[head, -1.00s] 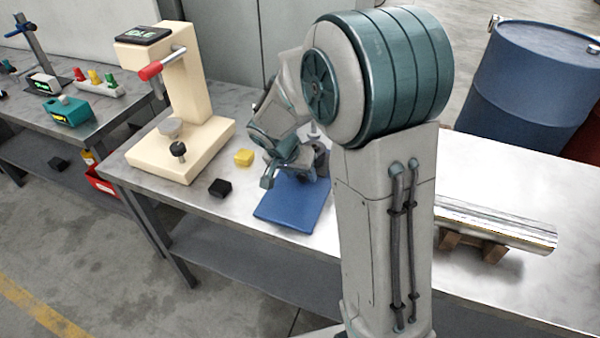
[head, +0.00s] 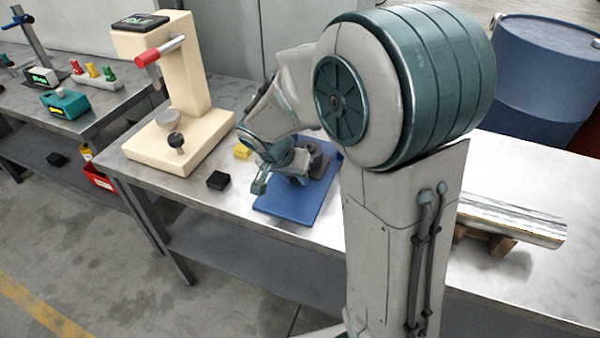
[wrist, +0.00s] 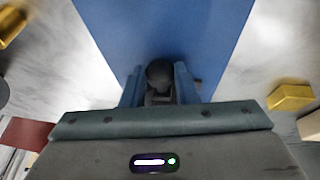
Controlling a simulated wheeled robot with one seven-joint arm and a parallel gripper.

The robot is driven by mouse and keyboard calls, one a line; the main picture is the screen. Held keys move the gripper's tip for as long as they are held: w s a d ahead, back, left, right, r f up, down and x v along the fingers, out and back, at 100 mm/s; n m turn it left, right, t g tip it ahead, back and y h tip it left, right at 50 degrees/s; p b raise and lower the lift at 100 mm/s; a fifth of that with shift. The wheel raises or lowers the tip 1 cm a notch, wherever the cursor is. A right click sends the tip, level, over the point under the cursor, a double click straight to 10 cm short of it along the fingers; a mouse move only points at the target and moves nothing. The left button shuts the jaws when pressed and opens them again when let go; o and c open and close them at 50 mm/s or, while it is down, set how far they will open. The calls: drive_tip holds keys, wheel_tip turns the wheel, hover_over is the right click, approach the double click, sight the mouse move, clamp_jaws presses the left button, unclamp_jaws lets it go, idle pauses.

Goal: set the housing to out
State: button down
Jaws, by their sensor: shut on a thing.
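A blue plate (head: 277,207) lies on the metal workbench, with a dark grey fixture (head: 319,160) on it, partly behind my gripper. I cannot tell for sure which part is the housing. My gripper (head: 298,176) is low over the plate. In the wrist view my gripper (wrist: 158,76) is shut on a dark round-topped part (wrist: 160,72), with one blue finger on each side. The blue plate (wrist: 165,25) fills the middle of that view. The lower end of the held part is hidden.
A cream stand (head: 185,85) with a red-handled lever (head: 158,51) stands left on the bench (head: 140,165). A black block (head: 217,180) and a yellow block (head: 241,152) lie near the plate. A metal cylinder (head: 510,220) lies right, and a blue barrel (head: 540,85) stands behind.

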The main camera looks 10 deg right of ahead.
drive_tip(key=s+a+b, duration=0.2)
drive_tip(key=s, duration=0.1)
drive_tip(key=s+a+b, duration=0.1)
drive_tip(key=s+a, duration=0.1)
drive_tip(key=shift+s+f, duration=0.1)
drive_tip(key=shift+s+a, duration=0.15)
drive_tip(key=shift+s, duration=0.15)
drive_tip(key=c, duration=1.1)
unclamp_jaws()
drive_tip(key=shift+r, duration=0.2)
drive_tip(key=p+v, duration=0.1)
drive_tip(key=v, duration=1.2)
drive_tip(key=shift+s+a+r, duration=0.15)
drive_tip(key=shift+a+r, duration=0.05)
drive_tip(key=shift+r, duration=0.1)
